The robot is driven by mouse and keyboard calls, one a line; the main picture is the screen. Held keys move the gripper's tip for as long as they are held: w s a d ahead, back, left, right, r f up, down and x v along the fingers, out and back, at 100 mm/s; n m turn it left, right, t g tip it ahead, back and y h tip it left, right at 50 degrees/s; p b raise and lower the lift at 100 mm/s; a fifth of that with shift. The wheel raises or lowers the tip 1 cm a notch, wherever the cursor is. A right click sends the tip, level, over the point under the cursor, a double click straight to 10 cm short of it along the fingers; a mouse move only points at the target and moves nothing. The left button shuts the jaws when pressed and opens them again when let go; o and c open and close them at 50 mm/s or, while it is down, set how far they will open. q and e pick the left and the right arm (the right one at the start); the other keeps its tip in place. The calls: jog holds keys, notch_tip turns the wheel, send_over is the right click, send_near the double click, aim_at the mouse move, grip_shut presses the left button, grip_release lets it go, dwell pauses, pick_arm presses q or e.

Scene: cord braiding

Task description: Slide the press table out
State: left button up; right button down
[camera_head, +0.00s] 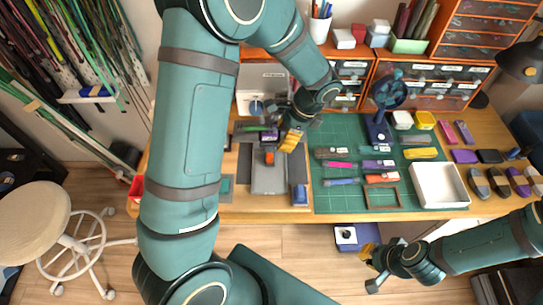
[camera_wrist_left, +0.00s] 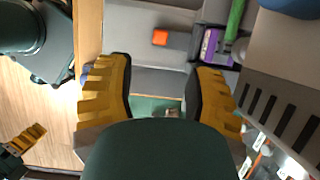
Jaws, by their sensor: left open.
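The press table appears as a grey slab (camera_head: 268,182) on the workbench, left of the green mat. A small orange block (camera_head: 269,157) sits at its back part, and a purple piece (camera_head: 268,142) and a green rod lie behind it. In the left wrist view the grey slab (camera_wrist_left: 158,78) shows between my fingers, with the orange block (camera_wrist_left: 160,37) beyond. My left gripper (camera_head: 290,140) has yellow fingers spread above the press area; its open fingers (camera_wrist_left: 160,95) hold nothing visible. My right gripper (camera_head: 370,265) hangs off the bench's front edge; its opening is unclear.
The green cutting mat (camera_head: 335,201) carries several coloured tools and a white tray (camera_head: 440,185). A blue item (camera_head: 300,195) lies right of the slab. Orange drawers (camera_head: 430,85) line the back. A stool (camera_head: 35,215) stands at left.

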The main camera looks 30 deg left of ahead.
aim_at(271, 155)
pick_arm(q)
jog(key=b+x, duration=0.2)
jog(key=x, duration=0.8)
jog(key=shift+f, duration=0.4)
jog(key=shift+o, duration=0.2)
grip_shut()
jog(key=shift+s, duration=0.1)
